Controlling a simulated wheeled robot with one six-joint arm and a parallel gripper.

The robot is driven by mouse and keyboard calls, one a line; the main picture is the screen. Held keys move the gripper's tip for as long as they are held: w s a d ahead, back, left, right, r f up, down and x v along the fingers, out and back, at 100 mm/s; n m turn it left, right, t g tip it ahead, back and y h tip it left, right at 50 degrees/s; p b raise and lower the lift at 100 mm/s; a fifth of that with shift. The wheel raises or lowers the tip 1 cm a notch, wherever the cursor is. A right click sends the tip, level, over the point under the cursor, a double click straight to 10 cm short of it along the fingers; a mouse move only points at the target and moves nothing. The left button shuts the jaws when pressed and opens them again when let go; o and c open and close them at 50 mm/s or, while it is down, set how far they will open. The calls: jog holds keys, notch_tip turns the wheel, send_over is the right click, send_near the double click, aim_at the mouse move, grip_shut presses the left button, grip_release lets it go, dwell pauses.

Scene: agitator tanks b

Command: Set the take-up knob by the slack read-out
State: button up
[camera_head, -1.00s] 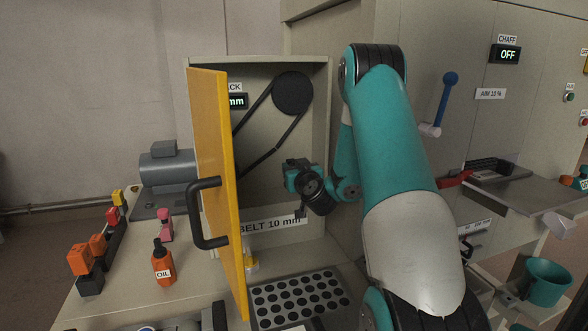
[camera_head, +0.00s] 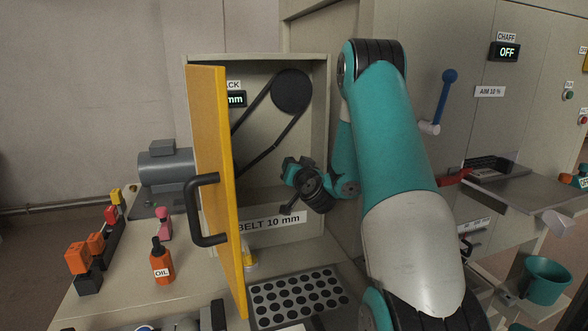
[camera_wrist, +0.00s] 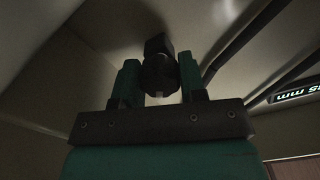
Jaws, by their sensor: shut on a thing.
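My gripper (camera_wrist: 160,80) is inside the open belt cabinet (camera_head: 255,57), with its fingers shut on both sides of a dark round knob (camera_wrist: 159,72) in the wrist view. In the head view my wrist hides the knob and the fingertips. The slack read-out (camera_head: 236,99) is mostly covered by the yellow door, and only "mm" shows. In the wrist view the read-out (camera_wrist: 298,92) appears upside down at the right edge and is cut off; its last digit may be a 5. A label (camera_head: 270,223) below reads "BELT 10 mm".
The yellow door (camera_head: 213,150) stands open left of my wrist, its black handle (camera_head: 196,210) facing out. A belt (camera_head: 270,150) runs around a dark pulley (camera_head: 291,91). An oil bottle (camera_head: 162,262) and a perforated tray (camera_head: 300,297) are on the bench.

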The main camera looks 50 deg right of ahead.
jog(key=m, duration=0.7)
jog(key=shift+d, duration=0.1)
jog(key=shift+s, duration=0.1)
dwell(0.5)
jog(key=o, duration=0.9)
